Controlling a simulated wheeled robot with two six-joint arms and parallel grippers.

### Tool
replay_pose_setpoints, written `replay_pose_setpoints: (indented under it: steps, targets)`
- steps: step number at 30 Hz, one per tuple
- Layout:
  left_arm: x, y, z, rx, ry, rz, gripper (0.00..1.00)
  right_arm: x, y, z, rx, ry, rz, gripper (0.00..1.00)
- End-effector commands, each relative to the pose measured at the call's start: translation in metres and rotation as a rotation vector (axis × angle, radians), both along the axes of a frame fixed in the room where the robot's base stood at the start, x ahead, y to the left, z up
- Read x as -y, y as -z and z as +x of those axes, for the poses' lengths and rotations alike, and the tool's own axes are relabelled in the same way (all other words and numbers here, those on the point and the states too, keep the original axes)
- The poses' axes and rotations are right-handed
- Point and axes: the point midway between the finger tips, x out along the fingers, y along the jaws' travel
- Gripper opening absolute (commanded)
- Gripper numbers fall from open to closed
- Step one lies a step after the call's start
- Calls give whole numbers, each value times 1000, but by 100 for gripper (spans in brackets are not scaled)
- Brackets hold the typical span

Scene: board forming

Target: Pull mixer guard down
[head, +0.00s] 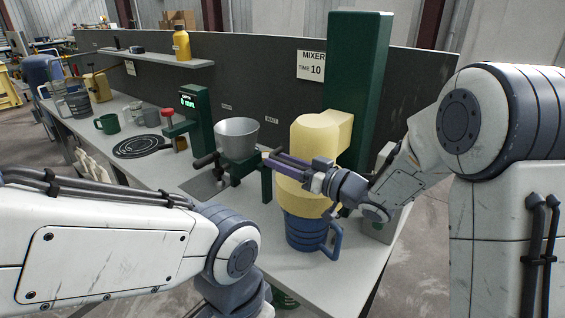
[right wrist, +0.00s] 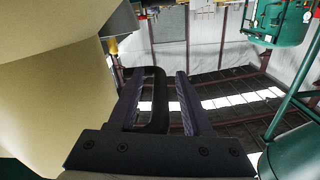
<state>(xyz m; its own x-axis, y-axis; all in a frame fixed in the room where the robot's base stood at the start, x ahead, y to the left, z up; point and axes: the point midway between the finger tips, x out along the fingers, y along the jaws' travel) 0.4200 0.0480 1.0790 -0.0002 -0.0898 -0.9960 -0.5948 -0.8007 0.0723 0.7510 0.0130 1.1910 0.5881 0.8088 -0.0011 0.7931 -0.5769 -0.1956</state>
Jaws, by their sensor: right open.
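The mixer is a tall dark green column (head: 357,75) at the right end of the bench. Its pale yellow guard (head: 312,135) hangs above a blue jug (head: 306,232), and the jug's top is partly covered. My right gripper (head: 284,165) crosses in front of the guard, fingers pointing left. In the right wrist view its fingers (right wrist: 160,105) are apart, with a black loop-shaped handle (right wrist: 158,98) between them. I cannot tell whether they touch it. The guard (right wrist: 50,80) fills the left of that view. My left arm is at lower left; its gripper is out of view.
A grey bowl (head: 237,138) on a green stand is just left of the mixer. A green display post (head: 195,118), green mug (head: 107,124) and black round plate (head: 142,147) are farther left. A shelf with a yellow bottle (head: 181,43) runs behind.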

Motion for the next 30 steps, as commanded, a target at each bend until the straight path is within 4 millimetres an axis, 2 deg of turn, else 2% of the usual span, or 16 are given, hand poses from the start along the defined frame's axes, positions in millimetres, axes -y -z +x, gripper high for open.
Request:
replay_pose_setpoints:
  steps: [5,18,22,30]
  targets:
    - [0,5,0,0,0,0,50,11,1,-6,2,3,1,50]
    - [0,22,0,0,0,0,50,76,1,-53,1,5,0,50]
    - [0,23,0,0,0,0,50,83,1,-60,0,2,0,50]
    - [0,23,0,0,0,0,50,85,0,-62,-1,0,1,50]
